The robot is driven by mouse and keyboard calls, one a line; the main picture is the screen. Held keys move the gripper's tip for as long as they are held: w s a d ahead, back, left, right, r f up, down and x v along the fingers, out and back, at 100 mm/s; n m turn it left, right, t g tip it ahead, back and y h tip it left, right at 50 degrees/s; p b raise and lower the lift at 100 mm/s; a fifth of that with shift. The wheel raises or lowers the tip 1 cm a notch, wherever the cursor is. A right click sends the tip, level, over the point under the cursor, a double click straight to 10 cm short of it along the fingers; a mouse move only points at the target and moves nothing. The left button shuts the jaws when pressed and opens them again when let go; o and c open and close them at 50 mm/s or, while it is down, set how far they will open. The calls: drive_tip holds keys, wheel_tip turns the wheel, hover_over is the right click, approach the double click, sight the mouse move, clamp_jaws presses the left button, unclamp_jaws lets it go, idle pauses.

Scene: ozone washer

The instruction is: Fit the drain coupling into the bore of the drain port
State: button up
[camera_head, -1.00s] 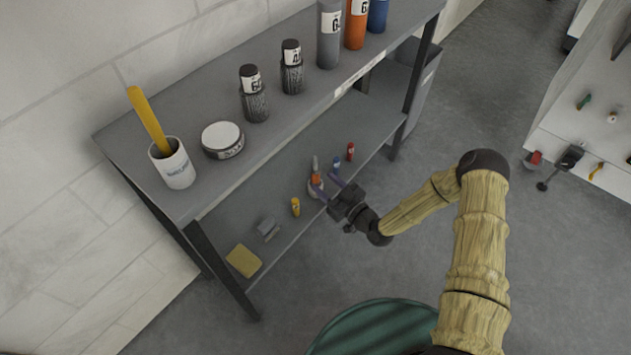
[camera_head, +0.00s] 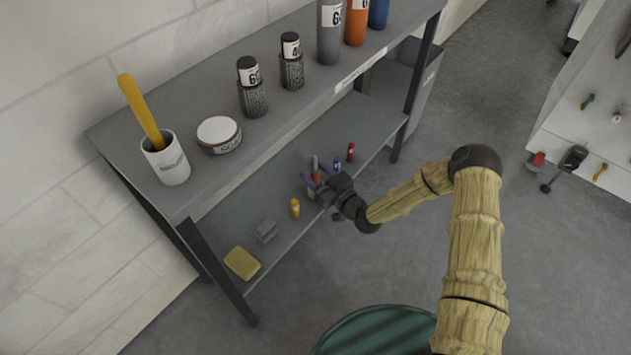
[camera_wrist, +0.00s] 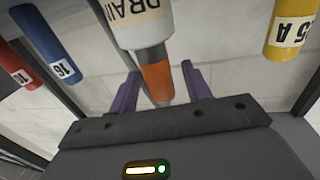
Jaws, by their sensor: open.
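My gripper (camera_head: 315,183) is at the shelf's front edge. In the wrist view my open gripper (camera_wrist: 160,88) has one purple finger on each side of the coupling, with gaps visible. In the head view my gripper hides most of the port.
Red (camera_head: 351,152), blue (camera_head: 337,163) and yellow (camera_head: 295,208) small cylinders stand nearby on the lower shelf. A grey block (camera_head: 267,230) and yellow sponge (camera_head: 241,263) lie to the left. The upper shelf (camera_head: 190,198) overhangs, holding several bottles and a mug.

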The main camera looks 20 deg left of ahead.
clamp_jaws()
wheel_tip(320, 180, up, 10)
drive_tip(key=p, duration=0.4)
drive_tip(key=shift+p, duration=0.3)
idle(0.4)
